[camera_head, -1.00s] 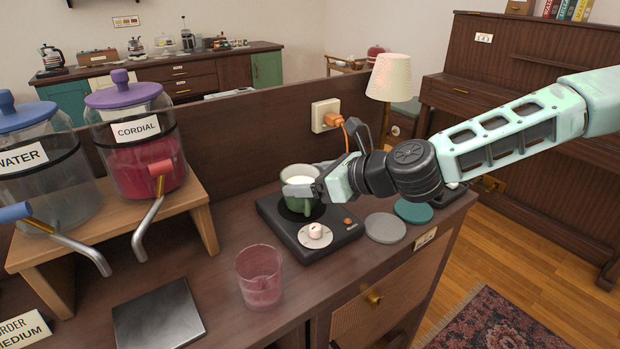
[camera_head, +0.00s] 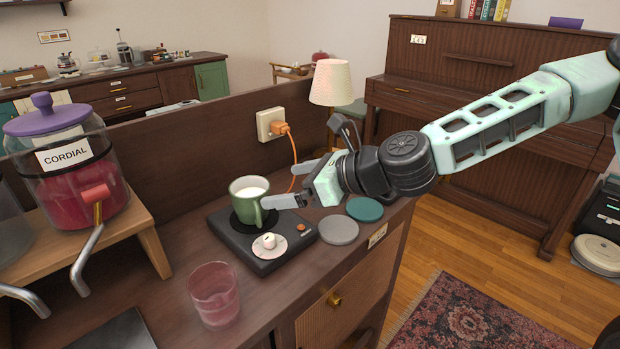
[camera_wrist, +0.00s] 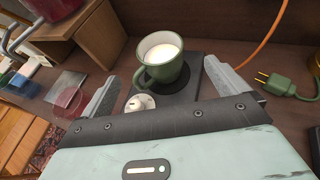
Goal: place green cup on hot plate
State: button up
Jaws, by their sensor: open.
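The green cup (camera_head: 250,205) stands upright on the dark round plate of the black hot plate (camera_head: 240,244), with white liquid inside. My gripper (camera_head: 292,184) is open and empty to the right of the cup, its fingers pointing at it.
A pink glass (camera_head: 215,297) stands left of the hot plate. Grey (camera_head: 338,230) and teal (camera_head: 364,210) coasters lie to its right. An orange cord runs from the wall socket (camera_head: 271,124). A cordial dispenser (camera_head: 72,165) stands on a wooden riser at left; a lamp (camera_head: 330,85) stands behind.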

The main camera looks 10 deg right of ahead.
jog(key=v, duration=0.4)
jog(key=s+a+f+n+g, duration=0.1)
jog(key=s+f+n, duration=0.1)
jog(key=s+a+f+n+g+h, duration=0.1)
jog(key=s+f+n, duration=0.1)
jog(key=s+a+f+n+g, duration=0.2)
jog(key=s+n, duration=0.1)
jog(key=s+f+n, duration=0.1)
jog(key=s+f+n+g+h, duration=0.1)
jog(key=s+n, duration=0.1)
jog(key=shift+s+a+f, duration=0.2)
jog(key=shift+a+f, duration=0.05)
jog(key=s+d+f+n+g+h, duration=0.2)
jog(key=s+d+n+g+h, duration=0.3)
jog(key=s+n, duration=0.6)
jog(key=s+d+r+n+t+h, duration=0.2)
jog(key=r+n, duration=0.5)
jog(key=n, duration=0.4)
jog(key=shift+s+d+t+h, duration=0.4)
jog(key=shift+s+d+h, duration=0.15)
jog(key=shift+d+h, duration=0.3)
